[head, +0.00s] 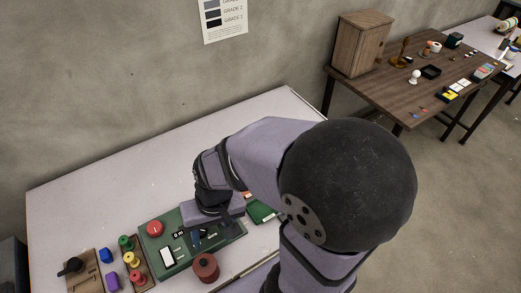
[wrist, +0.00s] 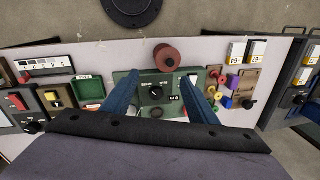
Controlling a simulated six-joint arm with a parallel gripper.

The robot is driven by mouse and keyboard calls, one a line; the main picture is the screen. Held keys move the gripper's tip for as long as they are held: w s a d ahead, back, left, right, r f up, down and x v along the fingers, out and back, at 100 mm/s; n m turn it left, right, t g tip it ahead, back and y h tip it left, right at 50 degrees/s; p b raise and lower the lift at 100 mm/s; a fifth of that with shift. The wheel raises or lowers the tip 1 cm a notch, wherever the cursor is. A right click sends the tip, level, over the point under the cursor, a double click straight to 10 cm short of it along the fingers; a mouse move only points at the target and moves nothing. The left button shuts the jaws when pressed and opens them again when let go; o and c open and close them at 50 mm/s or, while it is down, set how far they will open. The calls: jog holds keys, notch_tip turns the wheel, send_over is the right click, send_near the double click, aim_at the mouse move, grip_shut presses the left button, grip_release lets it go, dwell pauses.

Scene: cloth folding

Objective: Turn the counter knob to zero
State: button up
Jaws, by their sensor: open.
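The green control box (head: 155,262) lies on the pale table in the head view, with a red button, a white switch and a small dark counter window on its top. In the wrist view a round black knob (wrist: 155,93) with a pale mark sits on the box (wrist: 143,77), with a small display beside it on the right. My gripper (wrist: 160,76) is open, its two blue fingers on either side of the knob and apart from it. In the head view my gripper (head: 205,236) is over the box and hides part of its top. I cannot read the display clearly.
A dark red spool (head: 206,267) stands by the box's near edge. Coloured pegs (head: 131,259), a brown switch board (head: 78,268) and blue and purple blocks lie to the left. Another green item (head: 261,211) lies right of the box. The table's back left is clear.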

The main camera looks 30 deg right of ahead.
jog(key=d+r+n+h+p, duration=0.1)
jog(key=d+r+n+p, duration=0.1)
jog(key=d+r+p, duration=0.6)
jog(key=s+d+f+m+g+b, duration=0.1)
jog(key=s+d+f+m+b, duration=0.1)
jog(key=f+b, duration=0.4)
jog(key=s+d+f+m+g+b, duration=0.2)
jog(key=d+f+b, duration=0.1)
jog(key=f+b, duration=0.3)
jog(key=w+d+f+m+t+b, duration=0.1)
jog(key=w+d+f, duration=0.2)
jog(key=f, duration=0.1)
jog(key=w+d+f+m+t+b, duration=0.1)
jog(key=w+d+f+b, duration=0.1)
jog(key=w+d+f, duration=0.2)
jog(key=w+d+f+m+y+b, duration=0.1)
jog(key=w+d+f, duration=0.2)
jog(key=f, duration=0.1)
jog(key=shift+w+d+f+m+t, duration=0.15)
jog(key=shift+w+d+m+t, duration=0.1)
jog(key=shift+m+t, duration=0.15)
jog(key=w+d+r+n+t+h, duration=0.1)
jog(key=w+d+r+n+t, duration=0.1)
jog(key=w+d, duration=0.2)
jog(key=w+d+r+n+t+h, duration=0.1)
jog(key=w+d+r+n+t, duration=0.1)
jog(key=w, duration=0.7)
jog(key=shift+d+r+n+h, duration=0.35)
jog(key=shift+d+n, duration=0.45)
jog(key=shift+d, duration=0.35)
